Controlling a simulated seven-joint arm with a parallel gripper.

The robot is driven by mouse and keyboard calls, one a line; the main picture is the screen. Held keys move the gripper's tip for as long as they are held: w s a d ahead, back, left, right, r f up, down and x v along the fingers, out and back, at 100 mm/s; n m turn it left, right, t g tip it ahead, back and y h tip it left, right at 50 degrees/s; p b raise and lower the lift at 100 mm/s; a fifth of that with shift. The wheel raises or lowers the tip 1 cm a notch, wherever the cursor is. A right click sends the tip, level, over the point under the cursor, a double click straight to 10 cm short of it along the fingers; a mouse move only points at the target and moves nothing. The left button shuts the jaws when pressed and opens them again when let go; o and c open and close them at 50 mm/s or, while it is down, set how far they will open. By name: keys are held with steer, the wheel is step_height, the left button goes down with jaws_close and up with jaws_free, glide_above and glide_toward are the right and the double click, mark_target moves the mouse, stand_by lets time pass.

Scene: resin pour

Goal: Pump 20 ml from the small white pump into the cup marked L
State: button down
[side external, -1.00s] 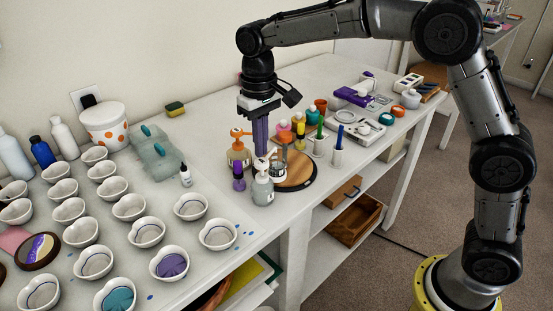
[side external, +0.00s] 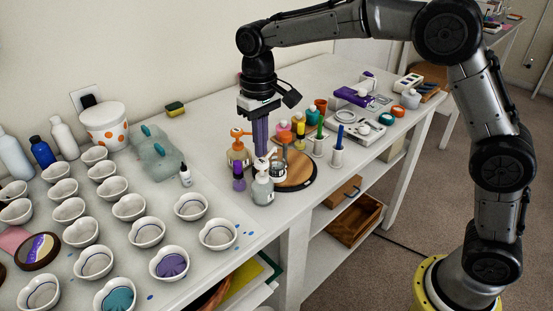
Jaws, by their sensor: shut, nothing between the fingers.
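A small bottle with a white pump head (side external: 262,189) stands at the front edge of the round wooden board, its nozzle pointing up and to the side. My gripper (side external: 262,154) has long purple fingers, shut and empty, pointing straight down right at the pump head. I cannot tell whether the fingertips touch it. Several white heart-shaped cups, such as this one near the pump (side external: 218,234), stand in rows on the left of the table. No letter can be read on any cup, so I cannot tell which is L.
An amber bottle with an orange pump (side external: 238,155) and a small purple bottle (side external: 239,178) stand close to the left of my gripper. A dropper bottle (side external: 185,176) stands nearer the cups. The round wooden board (side external: 298,174) holds more items. One cup has purple contents (side external: 171,264), another teal (side external: 117,299).

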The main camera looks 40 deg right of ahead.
mark_target(262, 161)
steer(key=shift+f, duration=0.6)
steer(key=shift+f, duration=1)
steer(key=shift+r, duration=1.1)
steer(key=shift+f, duration=1.05)
steer(key=shift+r, duration=1.05)
